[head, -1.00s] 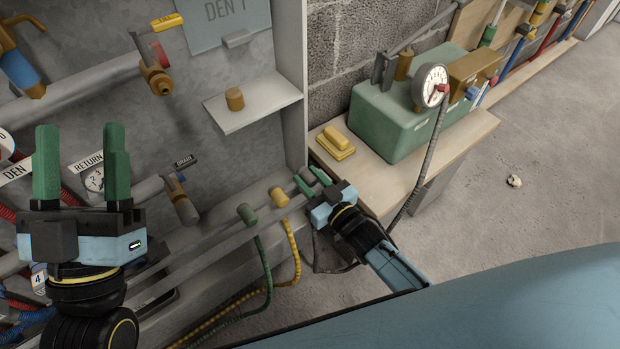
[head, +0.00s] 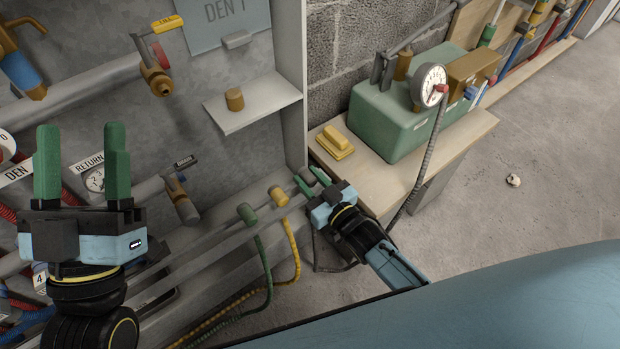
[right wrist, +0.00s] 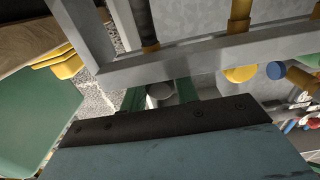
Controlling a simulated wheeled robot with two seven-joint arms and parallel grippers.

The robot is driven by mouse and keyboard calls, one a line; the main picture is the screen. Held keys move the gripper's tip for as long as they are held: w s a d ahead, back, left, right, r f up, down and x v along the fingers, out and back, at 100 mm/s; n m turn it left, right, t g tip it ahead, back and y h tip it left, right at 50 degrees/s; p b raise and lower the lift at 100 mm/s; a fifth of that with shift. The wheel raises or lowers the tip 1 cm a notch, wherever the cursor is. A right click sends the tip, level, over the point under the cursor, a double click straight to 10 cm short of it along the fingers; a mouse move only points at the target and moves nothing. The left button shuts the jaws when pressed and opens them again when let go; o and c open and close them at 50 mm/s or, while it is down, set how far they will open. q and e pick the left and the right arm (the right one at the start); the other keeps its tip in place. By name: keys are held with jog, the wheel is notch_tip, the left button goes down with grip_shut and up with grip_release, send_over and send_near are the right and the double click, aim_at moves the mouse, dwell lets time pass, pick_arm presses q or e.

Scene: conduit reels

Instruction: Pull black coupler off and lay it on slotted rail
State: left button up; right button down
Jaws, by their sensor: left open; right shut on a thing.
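The dark grey-black coupler (head: 307,174) is at the far right end of the row on the slotted rail (head: 222,235). My right gripper (head: 310,178) is shut on it. In the right wrist view, the coupler's round grey end (right wrist: 160,92) shows between the two green fingers, close to the grey rail (right wrist: 205,52). A dark hose (right wrist: 147,28) shows beyond the rail. I cannot tell whether the coupler is seated in a slot or just clear of it. My left gripper (head: 82,168) is open and empty, pointing up at the left.
A green coupler (head: 246,213) and a yellow coupler (head: 278,196) with hanging hoses sit on the rail beside the dark one. A wooden bench (head: 455,145) at right carries a green gauge unit (head: 395,115) and a yellow block (head: 337,142). A small shelf (head: 255,108) is above.

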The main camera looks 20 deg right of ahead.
aim_at(313, 185)
jog(key=shift+f, duration=0.2)
dwell(0.8)
jog(key=c, duration=0.7)
grip_release()
jog(key=shift+o, duration=0.2)
jog(key=shift+p+v, duration=1.6)
jog(key=shift+v, duration=1.9)
